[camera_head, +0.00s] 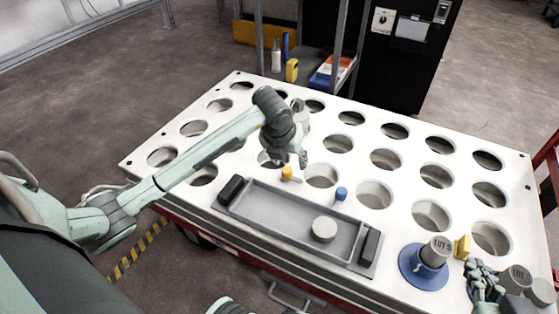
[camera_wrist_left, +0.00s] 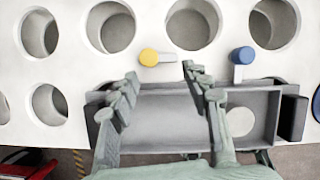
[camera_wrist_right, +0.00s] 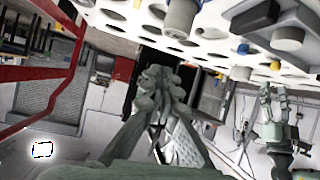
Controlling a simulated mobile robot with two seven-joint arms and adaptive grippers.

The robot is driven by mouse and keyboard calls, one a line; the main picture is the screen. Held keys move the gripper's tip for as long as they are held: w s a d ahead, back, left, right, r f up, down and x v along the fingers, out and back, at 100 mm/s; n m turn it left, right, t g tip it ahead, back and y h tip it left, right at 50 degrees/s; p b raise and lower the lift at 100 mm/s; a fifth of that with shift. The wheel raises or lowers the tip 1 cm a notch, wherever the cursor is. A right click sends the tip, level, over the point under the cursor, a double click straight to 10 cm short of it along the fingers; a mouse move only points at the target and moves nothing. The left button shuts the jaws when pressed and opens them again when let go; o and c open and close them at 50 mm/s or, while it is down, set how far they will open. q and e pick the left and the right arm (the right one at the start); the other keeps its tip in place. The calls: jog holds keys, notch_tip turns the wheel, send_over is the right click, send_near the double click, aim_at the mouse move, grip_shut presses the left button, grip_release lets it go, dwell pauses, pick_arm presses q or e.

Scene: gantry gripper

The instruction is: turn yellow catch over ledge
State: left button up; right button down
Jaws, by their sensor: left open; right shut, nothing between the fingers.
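The yellow catch (camera_head: 287,173) has a round knob on the white table behind the grey tray (camera_head: 284,224). In the left wrist view the yellow catch (camera_wrist_left: 149,57) has a short grey lever pointing right, roughly along the tray's rear ledge (camera_wrist_left: 170,88), not over it. The blue catch (camera_head: 341,193) sits further right; in the left wrist view its lever points down toward the ledge. My left gripper (camera_wrist_left: 160,76) is open and empty above the ledge, the yellow knob appearing just beyond and between its fingertips. My right gripper (camera_wrist_right: 160,76) is shut and empty, near the table's right front.
The table (camera_head: 236,171) has rows of round holes. The tray has black end handles and holds a pale round disc (camera_head: 324,229). A grey cylinder (camera_head: 436,250) on a blue base (camera_head: 415,270) and a yellow block (camera_head: 462,247) stand near my right gripper. A bottle stands behind my left wrist.

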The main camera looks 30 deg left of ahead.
aim_at(287, 170)
pick_arm(q)
jog(key=shift+y, duration=0.4)
jog(key=x, duration=0.3)
jog(key=a+b+x, duration=0.1)
jog(key=x, duration=0.2)
jog(key=shift+a+f, duration=0.1)
jog(key=shift+a, duration=0.1)
jog(key=shift+w+a+f, duration=0.1)
jog(key=shift+w+f, duration=0.15)
jog(key=shift+f, duration=0.4)
pick_arm(e)
jog(key=w+a+r+t+y, duration=0.1)
jog(key=a+r+t, duration=0.1)
jog(key=r, duration=0.3)
jog(key=shift+w+a+r+t+y, duration=0.15)
jog(key=shift+w+a+t+y, duration=0.2)
jog(key=shift+a, duration=0.5)
pick_arm(q)
jog(key=shift+c, duration=0.6)
grip_shut()
